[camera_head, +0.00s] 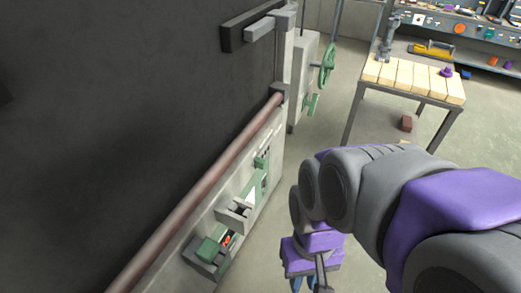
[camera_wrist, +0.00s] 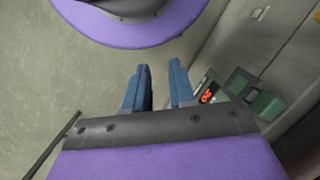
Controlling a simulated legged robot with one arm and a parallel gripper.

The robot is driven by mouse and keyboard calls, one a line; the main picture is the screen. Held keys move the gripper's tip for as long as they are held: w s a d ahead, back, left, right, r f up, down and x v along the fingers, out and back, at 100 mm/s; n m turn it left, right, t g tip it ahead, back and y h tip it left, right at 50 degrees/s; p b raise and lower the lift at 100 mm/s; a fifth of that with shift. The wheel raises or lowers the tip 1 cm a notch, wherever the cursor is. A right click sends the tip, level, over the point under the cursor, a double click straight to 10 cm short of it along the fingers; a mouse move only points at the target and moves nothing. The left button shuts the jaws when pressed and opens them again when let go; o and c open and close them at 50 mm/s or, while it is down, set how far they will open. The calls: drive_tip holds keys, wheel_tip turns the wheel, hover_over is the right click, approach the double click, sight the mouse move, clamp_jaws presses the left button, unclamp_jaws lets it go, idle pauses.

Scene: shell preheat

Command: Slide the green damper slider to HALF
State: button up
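A pale grey panel (camera_head: 268,186) runs low along the dark wall and carries several green parts. One is an upright green piece (camera_head: 262,160) beside a pale triangular marking; it may be the damper slider, but its labels are too small to read. Nearer is a green box (camera_head: 211,250) with a red-lit display (camera_head: 227,240). The display also shows in the wrist view (camera_wrist: 207,93), with a green block (camera_wrist: 240,83) to its right. My gripper (camera_wrist: 161,74) is open and empty, with a gap between its blue fingers. It hangs apart from the panel, to its right in the head view.
A brown rail (camera_head: 205,196) runs along the wall above the panel. Grey brackets (camera_head: 235,212) jut out from the panel. A green valve wheel (camera_head: 327,63) and a wood-topped table (camera_head: 411,78) stand farther back. The floor (camera_head: 330,130) between panel and table is clear.

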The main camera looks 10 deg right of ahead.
sight(265, 163)
drive_tip(key=o, duration=0.5)
drive_tip(key=w+a+y, duration=0.1)
drive_tip(key=w+a+m+g+y+p, duration=0.1)
drive_tip(key=w+a, duration=0.1)
drive_tip(key=w+a+y, duration=0.1)
drive_tip(key=shift+w+a+r+g, duration=0.15)
drive_tip(key=shift+r+g, duration=0.1)
drive_tip(key=shift+g, duration=0.05)
drive_tip(key=shift+c, duration=0.2)
drive_tip(key=w+m+t+y+p, duration=0.2)
drive_tip(key=w+m+y+p, duration=0.2)
drive_tip(key=w+m+y, duration=0.95)
drive_tip(key=w+d+f+m+t+h+p, duration=0.1)
drive_tip(key=w+d+f+m+t+h, duration=0.1)
drive_tip(key=w+d+f+m+t, duration=0.6)
drive_tip(key=w+d+f+m+t+h+p, duration=0.1)
drive_tip(key=w+d+f+m+t+p, duration=0.15)
drive_tip(key=w+d+f+t, duration=0.65)
drive_tip(key=w+a+r+g+b, duration=0.1)
drive_tip(key=w+a, duration=0.1)
drive_tip(key=a, duration=0.1)
drive_tip(key=w+a+r+g+b, duration=0.1)
drive_tip(key=w+a+b, duration=0.1)
drive_tip(key=a, duration=0.2)
drive_tip(key=w+a+r+g+b, duration=0.1)
drive_tip(key=w+a+g, duration=0.1)
drive_tip(key=w+a, duration=0.1)
drive_tip(key=shift+a+b, duration=0.3)
drive_tip(key=shift+a, duration=0.15)
drive_tip(key=shift+c, duration=0.5)
